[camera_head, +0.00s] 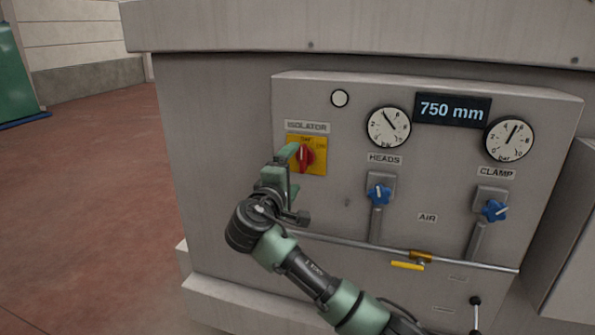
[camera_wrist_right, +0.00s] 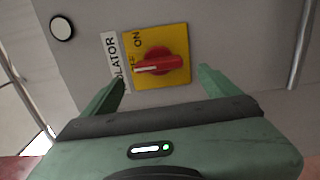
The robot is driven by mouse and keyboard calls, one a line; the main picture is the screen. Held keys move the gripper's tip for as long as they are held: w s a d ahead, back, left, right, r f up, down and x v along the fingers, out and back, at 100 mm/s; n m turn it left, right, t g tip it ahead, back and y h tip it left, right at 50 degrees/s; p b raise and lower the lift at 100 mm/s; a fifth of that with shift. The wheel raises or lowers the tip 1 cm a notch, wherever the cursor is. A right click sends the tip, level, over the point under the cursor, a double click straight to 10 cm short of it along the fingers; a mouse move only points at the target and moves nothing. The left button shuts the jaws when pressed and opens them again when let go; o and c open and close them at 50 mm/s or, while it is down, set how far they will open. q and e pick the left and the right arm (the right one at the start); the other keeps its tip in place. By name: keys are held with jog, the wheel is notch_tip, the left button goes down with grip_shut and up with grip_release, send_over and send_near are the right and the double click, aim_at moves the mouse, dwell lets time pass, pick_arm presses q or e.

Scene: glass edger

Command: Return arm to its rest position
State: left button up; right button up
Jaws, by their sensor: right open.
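My right gripper (camera_head: 294,168) is open and empty in front of the isolator switch. The switch's red knob (camera_head: 305,156) sits on a yellow plate (camera_head: 319,167) under the ISOLATOR label (camera_head: 307,127). In the head view the knob stands about upright, partly behind a finger. The right wrist view shows the knob (camera_wrist_right: 160,61) beyond and between the two spread fingertips (camera_wrist_right: 162,80), with a visible gap. Its white mark points toward partly covered lettering, apparently OFF; ON is readable beside it. My left gripper is not in view.
The grey panel carries a HEADS gauge (camera_head: 388,127), a CLAMP gauge (camera_head: 508,139), a 750 mm display (camera_head: 452,109), blue valve knobs (camera_head: 379,194) and (camera_head: 494,210), and a yellow-handled air valve (camera_head: 408,265) on a pipe. Open red floor (camera_head: 85,200) lies left.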

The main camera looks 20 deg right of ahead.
jog(key=shift+s+a, duration=0.25)
jog(key=shift+s, duration=0.2)
